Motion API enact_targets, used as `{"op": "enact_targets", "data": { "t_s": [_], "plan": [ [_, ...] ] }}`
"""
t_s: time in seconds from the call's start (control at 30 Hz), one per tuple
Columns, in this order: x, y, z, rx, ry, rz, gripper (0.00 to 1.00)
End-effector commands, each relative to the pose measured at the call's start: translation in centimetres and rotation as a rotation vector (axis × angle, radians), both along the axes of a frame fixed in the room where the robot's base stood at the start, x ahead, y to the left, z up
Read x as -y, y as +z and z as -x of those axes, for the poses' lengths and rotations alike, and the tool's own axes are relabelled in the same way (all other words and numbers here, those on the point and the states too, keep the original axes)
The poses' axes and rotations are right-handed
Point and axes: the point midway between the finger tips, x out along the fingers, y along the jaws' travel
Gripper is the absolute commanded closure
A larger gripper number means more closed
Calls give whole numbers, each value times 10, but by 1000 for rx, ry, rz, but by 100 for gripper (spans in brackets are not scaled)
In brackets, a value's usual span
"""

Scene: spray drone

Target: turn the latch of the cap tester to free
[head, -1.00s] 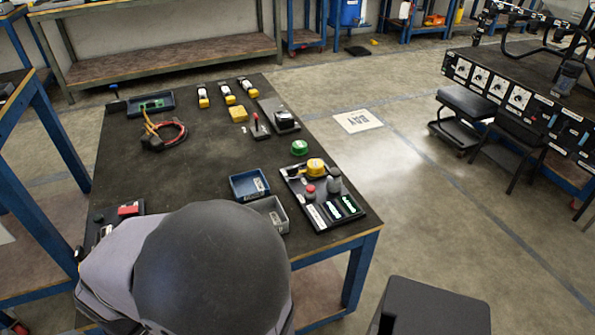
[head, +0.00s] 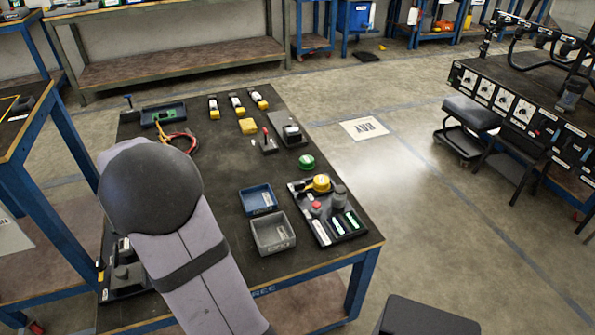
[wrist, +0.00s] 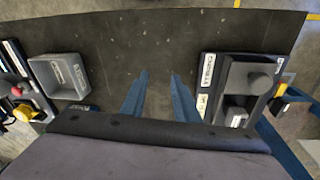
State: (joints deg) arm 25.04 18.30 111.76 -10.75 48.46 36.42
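A black board with a yellow round cap (head: 320,184), a red button, a grey cylinder and lit strips stands at the table's front right. It is cut off at the left edge in the wrist view, where its red button (wrist: 17,91) shows. A second black unit (wrist: 222,85) with white labels, a grey knob (wrist: 260,83) and a grey block lies right of my fingers; part of it shows in the head view (head: 125,277). I cannot tell which is the cap tester or make out a latch. My gripper (wrist: 158,80) is open and empty between the two; my arm hides it in the head view.
A grey bin (head: 261,250) and a blue bin (head: 244,201) stand left of the yellow-cap board. A green cap (head: 306,162), yellow-and-white bottles, a red-handled lever and a cable bundle (head: 180,138) lie farther back. Bare tabletop lies under my fingers.

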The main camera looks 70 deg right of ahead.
Motion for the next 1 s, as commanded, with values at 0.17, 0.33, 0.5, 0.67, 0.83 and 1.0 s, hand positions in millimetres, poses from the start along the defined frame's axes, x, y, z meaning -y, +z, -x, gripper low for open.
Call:
{"op": "enact_targets", "data": {
  "t_s": [0.17,0.33,0.5,0.67,0.83,1.0],
  "plan": [
    [129,29,4,20,-469,90,72],
    [235,39,43,45,-874,186,72],
    [305,42,92,69,-1171,268,72],
    [336,42,121,83,-1317,314,72],
    [344,41,129,88,-1358,327,72],
    [345,36,130,88,-1358,326,72]
  ]
}}
